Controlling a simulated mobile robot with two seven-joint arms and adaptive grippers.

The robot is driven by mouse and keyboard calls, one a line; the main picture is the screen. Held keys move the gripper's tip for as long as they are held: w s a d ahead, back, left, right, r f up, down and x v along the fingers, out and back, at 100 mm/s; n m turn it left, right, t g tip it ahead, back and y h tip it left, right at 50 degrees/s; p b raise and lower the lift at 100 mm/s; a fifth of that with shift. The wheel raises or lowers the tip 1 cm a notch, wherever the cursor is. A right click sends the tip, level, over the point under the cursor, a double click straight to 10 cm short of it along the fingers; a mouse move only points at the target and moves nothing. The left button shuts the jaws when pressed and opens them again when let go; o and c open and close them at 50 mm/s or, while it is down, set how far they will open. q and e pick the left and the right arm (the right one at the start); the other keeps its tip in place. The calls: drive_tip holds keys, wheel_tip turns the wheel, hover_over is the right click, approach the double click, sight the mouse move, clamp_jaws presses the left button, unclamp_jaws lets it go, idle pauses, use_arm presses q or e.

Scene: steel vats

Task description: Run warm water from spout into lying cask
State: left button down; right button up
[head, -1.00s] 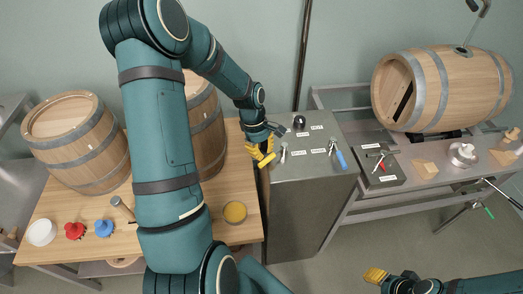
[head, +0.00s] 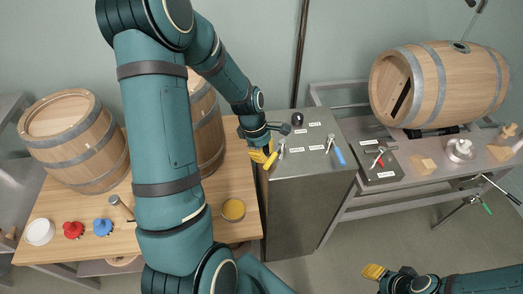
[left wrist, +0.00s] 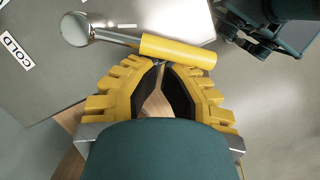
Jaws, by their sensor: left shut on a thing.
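The lying cask (head: 440,85) rests on its side on a stand at the right in the head view. A thin metal spout (head: 474,22) comes down above the bung hole (head: 461,47) on its top. My left gripper (head: 263,157) is at the left edge of the grey steel cabinet (head: 300,165). The left wrist view shows its fingers (left wrist: 160,72) shut on a yellow-handled lever (left wrist: 178,50) with a round steel end. A "COLD" label (left wrist: 15,50) lies left of it. My right gripper (head: 373,272) is low at the right; its jaws are too small to judge.
The cabinet top also bears a blue-handled lever (head: 339,156) and a black knob (head: 297,118). A red-handled valve (head: 378,162) sits on a panel right of it. Upright casks (head: 75,140) stand on the wooden table (head: 175,240) at left, partly behind my left arm.

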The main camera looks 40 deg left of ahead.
sight(273, 160)
use_arm(q)
drive_tip(key=d+n+p, duration=0.1)
drive_tip(key=d+n, duration=0.1)
drive_tip(key=shift+s+d+r+n+t, duration=0.1)
drive_tip(key=shift+r+n+t, duration=0.05)
drive_tip(key=shift+n+t, duration=0.2)
drive_tip(key=shift+d+n+p, duration=0.6)
drive_tip(key=shift+n+p, duration=0.2)
drive_tip(key=shift+n, duration=0.35)
drive_tip(key=shift+w+d+n+t+y, duration=0.2)
drive_tip(key=shift+n+t+y, duration=0.05)
drive_tip(key=shift+n+y, duration=0.05)
drive_tip(key=shift+w+d+p, duration=0.15)
drive_tip(key=shift+d+p, duration=0.2)
drive_tip(key=shift+p, duration=0.1)
drive_tip(key=shift+f, duration=0.2)
